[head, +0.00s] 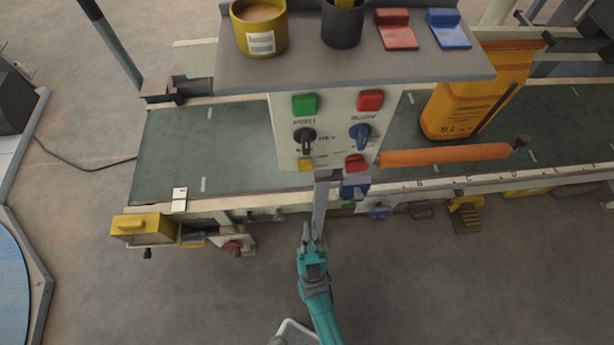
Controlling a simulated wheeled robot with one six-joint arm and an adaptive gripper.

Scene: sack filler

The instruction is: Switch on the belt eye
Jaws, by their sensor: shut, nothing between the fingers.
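My gripper (309,238) is at the end of the teal arm, low in the middle of the head view. Its grey fingers are shut and empty, in front of the belt and below the white control panel (335,110). They appear close to a grey upright bar (319,200), but I cannot tell whether they touch it. I cannot tell which part is the belt eye.
A green belt (165,155) runs behind the panel, with a yellow box (142,228) at its front left. An orange sack (475,95) stands right of the panel, near an orange roller (445,155). A grey shelf (340,65) overhangs the panel. The front floor (460,290) is clear.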

